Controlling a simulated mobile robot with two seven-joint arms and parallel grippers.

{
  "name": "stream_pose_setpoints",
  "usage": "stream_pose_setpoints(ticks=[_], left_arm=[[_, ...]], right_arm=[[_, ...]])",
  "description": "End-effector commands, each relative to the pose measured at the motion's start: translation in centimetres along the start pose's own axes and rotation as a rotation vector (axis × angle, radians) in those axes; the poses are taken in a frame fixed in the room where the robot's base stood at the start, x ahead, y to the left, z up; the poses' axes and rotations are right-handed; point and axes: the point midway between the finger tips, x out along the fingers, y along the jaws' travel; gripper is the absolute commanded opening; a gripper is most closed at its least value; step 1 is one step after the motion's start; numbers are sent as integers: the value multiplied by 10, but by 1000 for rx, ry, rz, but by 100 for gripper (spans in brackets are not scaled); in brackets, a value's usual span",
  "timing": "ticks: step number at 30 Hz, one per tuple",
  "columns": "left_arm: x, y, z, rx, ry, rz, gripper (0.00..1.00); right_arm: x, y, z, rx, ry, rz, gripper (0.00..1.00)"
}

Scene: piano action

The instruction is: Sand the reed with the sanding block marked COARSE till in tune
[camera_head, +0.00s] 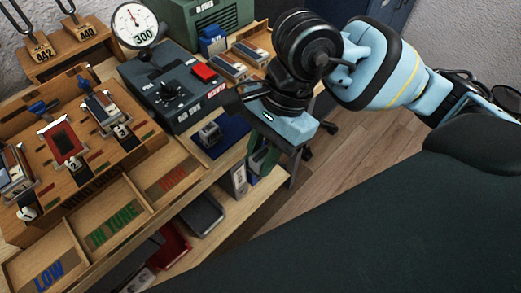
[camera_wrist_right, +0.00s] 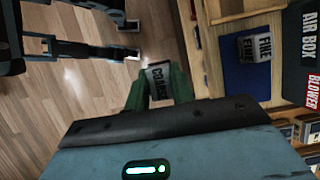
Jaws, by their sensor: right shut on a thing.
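My right gripper (camera_head: 252,168) hangs off the bench's front edge, pointing down and left. In the right wrist view its green fingers (camera_wrist_right: 158,88) are shut on the sanding block marked COARSE (camera_wrist_right: 160,80). In the head view that block is small and hard to make out among things below the bench edge. A wooden fixture (camera_head: 52,178) on the left carries several metal-and-wood pieces at numbered places, including a red plate (camera_head: 63,142) at 2. I cannot tell which piece is the reed. My left gripper is out of view.
A second block (camera_head: 210,134), seemingly marked FINE, lies on a blue mat (camera_head: 232,128). Trays LOW (camera_head: 46,258), IN TUNE and HIGH line the front. A grey air box (camera_head: 176,93) with gauge (camera_head: 134,24) stands behind. Tuning forks (camera_head: 68,28) stand back left.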

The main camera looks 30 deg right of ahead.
Motion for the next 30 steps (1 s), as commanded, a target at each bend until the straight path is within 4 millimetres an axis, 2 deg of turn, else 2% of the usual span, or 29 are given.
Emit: stream_pose_setpoints(ticks=[8, 21, 30], left_arm=[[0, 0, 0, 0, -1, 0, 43], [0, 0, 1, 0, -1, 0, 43], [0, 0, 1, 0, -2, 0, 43]], right_arm=[[0, -9, -11, -107, 0, 47, 5], [-9, -44, -67, -720, 1, 303, 5], [-23, -57, -99, -1078, 2, 449, 5]])
